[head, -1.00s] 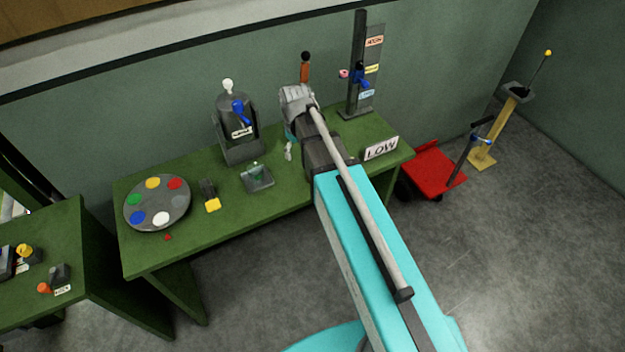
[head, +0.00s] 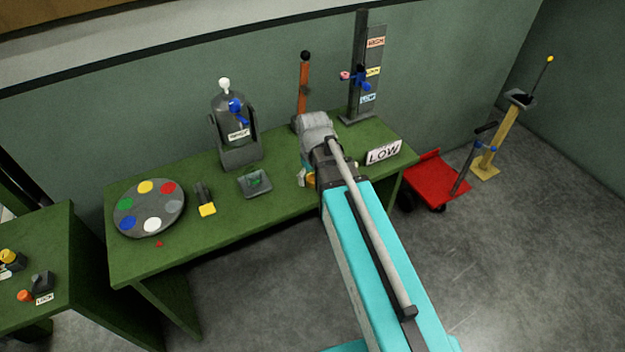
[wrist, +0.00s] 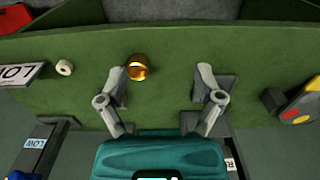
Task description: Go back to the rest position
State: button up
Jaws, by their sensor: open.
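My gripper (wrist: 161,85) shows in the wrist view with its two grey fingers spread wide and nothing between them. It is over the green bench (wrist: 75,105). A gold ring-like piece (wrist: 137,68) lies on the bench near the left finger, apart from it as far as I can see. In the head view my arm reaches over the right part of the bench (head: 225,213), and its wrist hides most of the gripper. A yellowish bit of the gold piece (head: 310,181) shows beside the wrist.
A post with labels (head: 364,75) and an orange lever (head: 303,85) stand behind my wrist. A LOW sign (head: 384,152) is right of it. The grey canister (head: 235,125), small tray (head: 256,184) and colour disc (head: 149,207) are left. A red cart (head: 438,180) stands on the floor.

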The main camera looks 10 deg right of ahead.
dwell(0.3)
jog(key=s+d+m, duration=0.3)
jog(key=s, duration=0.3)
jog(key=shift+s+d, duration=0.35)
